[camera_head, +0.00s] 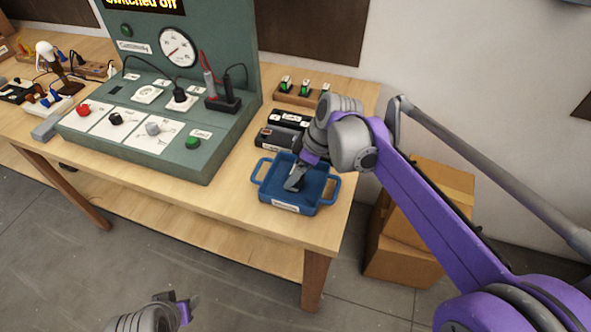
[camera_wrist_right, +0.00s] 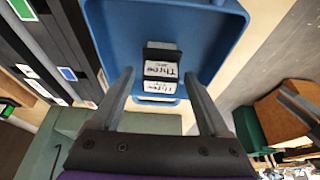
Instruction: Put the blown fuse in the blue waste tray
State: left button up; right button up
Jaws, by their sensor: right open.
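The blue waste tray (camera_head: 324,207) stands near the front right corner of the table, its handles at the sides. It also shows in the right wrist view (camera_wrist_right: 215,25). My right gripper (camera_head: 292,184) points down into the tray. In the right wrist view, its open fingers (camera_wrist_right: 160,78) stand either side of a small dark piece with white labels (camera_wrist_right: 161,69), apparently the fuse, with a gap on both sides. The piece appears over the tray floor; I cannot tell whether it rests there. My left gripper (camera_head: 184,308) is low at the bottom of the head view, away from the table.
Black boxes (camera_head: 277,138) stand right behind the tray. A wooden rack with green-marked pieces (camera_head: 301,93) is at the back. The green test panel (camera_head: 192,160) is left of the tray. Cardboard boxes (camera_head: 400,255) stand on the floor at right.

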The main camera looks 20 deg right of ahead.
jog(key=p+v, duration=0.1)
jog(key=v, duration=1.1)
